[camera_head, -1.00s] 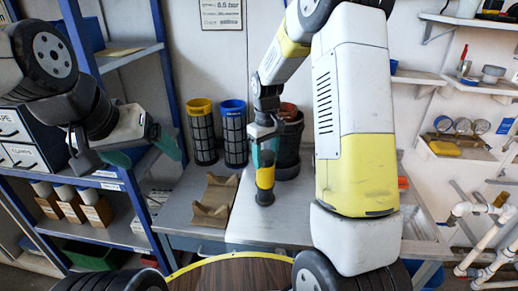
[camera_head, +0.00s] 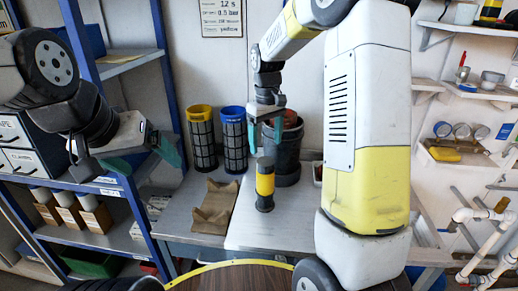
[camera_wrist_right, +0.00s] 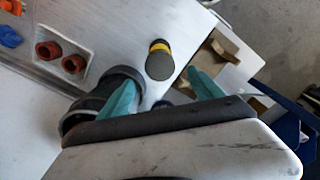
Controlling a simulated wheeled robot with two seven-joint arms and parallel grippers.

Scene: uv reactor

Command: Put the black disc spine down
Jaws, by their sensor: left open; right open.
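A dark cylindrical piece with a yellow band (camera_head: 265,186), which I take to be the black disc spine, stands upright on the grey bench. Its round dark end (camera_wrist_right: 160,66) faces the camera in the right wrist view. My right gripper (camera_head: 266,137) is open just above it, its teal fingers apart and clear of the piece. In the right wrist view the fingers (camera_wrist_right: 162,88) spread with the piece beyond the gap between them. My left gripper (camera_head: 156,167) is open and empty near the blue shelf rack, away from the bench piece.
A black pot (camera_head: 288,165) stands close behind the piece. A yellow-rimmed mesh cylinder (camera_head: 202,140) and a blue-rimmed one (camera_head: 234,142) stand behind left. A brown cradle (camera_head: 215,205) lies left of the piece. Red fittings (camera_wrist_right: 74,64) show in the wrist view.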

